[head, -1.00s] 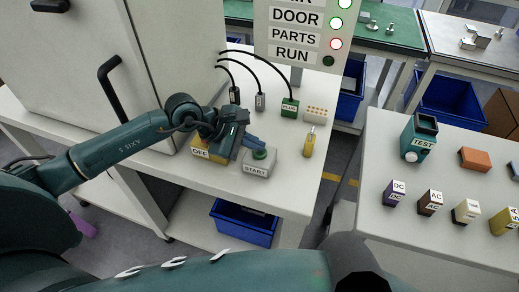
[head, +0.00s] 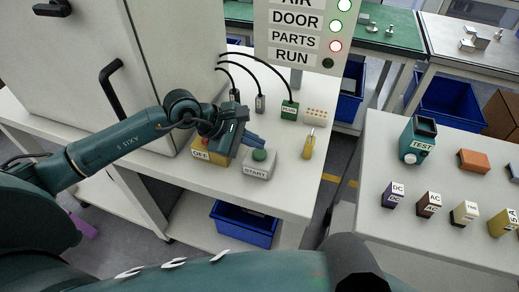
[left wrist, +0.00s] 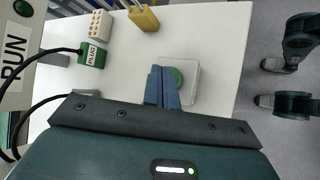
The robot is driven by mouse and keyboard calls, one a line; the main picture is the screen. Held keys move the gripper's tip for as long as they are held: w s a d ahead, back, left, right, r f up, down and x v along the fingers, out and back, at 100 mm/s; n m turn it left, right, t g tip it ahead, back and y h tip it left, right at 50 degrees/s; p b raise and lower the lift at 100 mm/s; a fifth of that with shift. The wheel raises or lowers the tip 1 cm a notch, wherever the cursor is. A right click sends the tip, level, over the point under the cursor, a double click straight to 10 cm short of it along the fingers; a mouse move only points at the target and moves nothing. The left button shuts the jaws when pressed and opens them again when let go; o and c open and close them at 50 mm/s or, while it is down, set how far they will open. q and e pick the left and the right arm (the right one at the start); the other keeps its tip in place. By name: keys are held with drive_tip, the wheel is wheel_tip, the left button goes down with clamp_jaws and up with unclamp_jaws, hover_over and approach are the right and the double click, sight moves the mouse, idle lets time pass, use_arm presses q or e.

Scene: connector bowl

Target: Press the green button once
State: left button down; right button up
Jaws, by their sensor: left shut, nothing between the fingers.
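The green button (head: 260,155) sits on top of a light grey box labelled START (head: 256,170) on the white bench. My left gripper (head: 257,141) is shut and empty, its blue fingers just behind and above the button in the head view. In the left wrist view the blue fingers (left wrist: 162,88) overlap the left part of the START box (left wrist: 190,92), and part of the green button (left wrist: 178,77) shows beside them. I cannot tell the gap between fingertips and button; the button looks raised.
A yellow box labelled OFF (head: 217,157) stands left of START, close to my left gripper. On the sign (head: 292,37), DOOR is lit green, PARTS red, RUN dark.

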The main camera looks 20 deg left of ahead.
sight(254, 153)
use_arm(q)
drive_tip(key=shift+r+p, duration=1.3)
drive_tip(key=shift+r, duration=1.25)
